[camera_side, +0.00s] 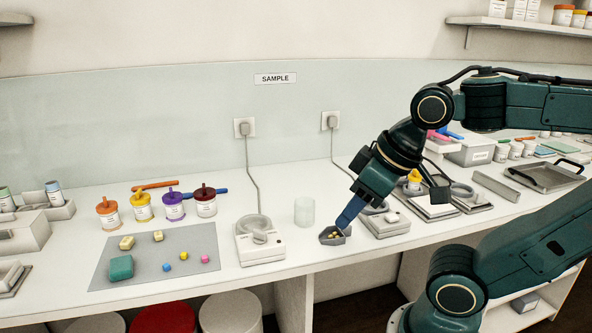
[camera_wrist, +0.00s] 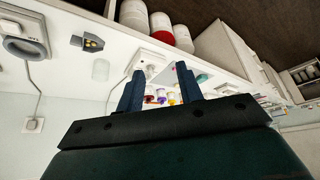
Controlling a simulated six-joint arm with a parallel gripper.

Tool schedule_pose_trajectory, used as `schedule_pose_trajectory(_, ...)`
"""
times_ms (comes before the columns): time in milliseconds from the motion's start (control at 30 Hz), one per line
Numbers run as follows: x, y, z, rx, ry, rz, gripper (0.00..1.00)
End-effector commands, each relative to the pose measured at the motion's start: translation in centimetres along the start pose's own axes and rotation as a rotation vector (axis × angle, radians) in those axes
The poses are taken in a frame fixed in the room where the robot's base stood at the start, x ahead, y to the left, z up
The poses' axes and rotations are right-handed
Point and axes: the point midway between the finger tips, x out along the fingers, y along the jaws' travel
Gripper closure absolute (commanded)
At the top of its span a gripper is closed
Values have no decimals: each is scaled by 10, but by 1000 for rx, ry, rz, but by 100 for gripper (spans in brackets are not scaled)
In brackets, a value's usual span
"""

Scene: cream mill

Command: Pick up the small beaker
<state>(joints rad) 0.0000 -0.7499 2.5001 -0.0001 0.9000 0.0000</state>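The small beaker (camera_side: 304,211) is a clear, frosted cup standing upright on the white counter. It also shows in the wrist view (camera_wrist: 101,69), to the left of my fingers. My gripper (camera_side: 343,224) has blue fingers and is to the right of the beaker in the side view, apart from it. In the wrist view my gripper (camera_wrist: 160,68) is open, with nothing between its fingers.
A white scale (camera_side: 260,249) stands close left of the beaker. Another white device (camera_side: 389,225) stands right of the tray. Farther left are lidded jars (camera_side: 174,208) and a grey mat (camera_side: 190,264) with small blocks and balls. The counter behind the beaker is clear.

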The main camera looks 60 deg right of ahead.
Motion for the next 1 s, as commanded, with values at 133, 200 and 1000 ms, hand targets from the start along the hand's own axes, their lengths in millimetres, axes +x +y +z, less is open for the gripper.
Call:
schedule_pose_trajectory(133, 0, 0, 0, 0, 0, 0, 64)
schedule_pose_trajectory(200, 0, 0, 0, 0, 0, 0, 58)
schedule_pose_trajectory(1000, 1, 8, -20, 88, -36, 20, 20)
